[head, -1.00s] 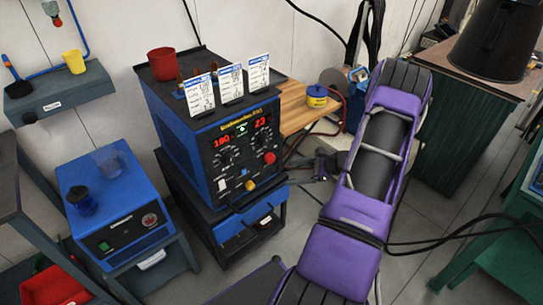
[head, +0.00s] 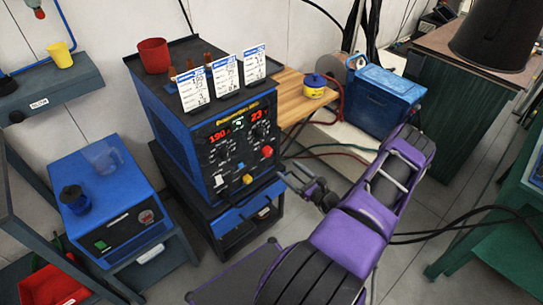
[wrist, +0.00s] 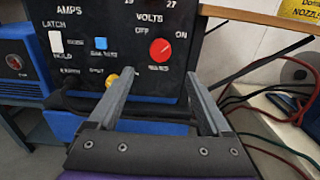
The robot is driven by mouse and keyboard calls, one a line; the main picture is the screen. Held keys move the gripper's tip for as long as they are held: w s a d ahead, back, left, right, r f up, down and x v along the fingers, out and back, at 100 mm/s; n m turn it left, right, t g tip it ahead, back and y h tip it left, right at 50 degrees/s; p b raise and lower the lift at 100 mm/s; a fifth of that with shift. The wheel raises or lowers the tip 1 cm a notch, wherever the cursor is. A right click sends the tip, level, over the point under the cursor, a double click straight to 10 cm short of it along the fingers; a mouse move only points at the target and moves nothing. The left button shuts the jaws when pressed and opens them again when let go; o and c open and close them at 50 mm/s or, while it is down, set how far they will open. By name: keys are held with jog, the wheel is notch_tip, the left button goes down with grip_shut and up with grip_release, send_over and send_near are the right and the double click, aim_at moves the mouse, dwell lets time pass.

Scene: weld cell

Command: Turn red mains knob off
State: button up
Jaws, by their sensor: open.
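The red mains knob (head: 267,152) is at the lower right of the black front panel of the blue welding power source (head: 170,115). In the wrist view the red knob (wrist: 161,52) sits below OFF at its upper left and ON at its upper right. A pale mark on it seems to slant towards ON, but it is small. My gripper (head: 298,180) is open and empty, in front of and to the lower right of the panel. In the wrist view my gripper (wrist: 160,76) points at the panel, its fingertips apart and below the knob, not touching it.
A yellow knob (head: 248,179) and a white switch (head: 219,181) are on the same panel. Cards (head: 224,75) and a red cup (head: 153,56) stand on top. Cables (head: 330,152) and a blue box (head: 381,100) are to the right.

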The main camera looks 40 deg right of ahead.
aim_at(269, 154)
jog(key=w, duration=1)
jog(key=shift+w+a, duration=0.2)
jog(key=shift+a, duration=0.2)
grip_shut()
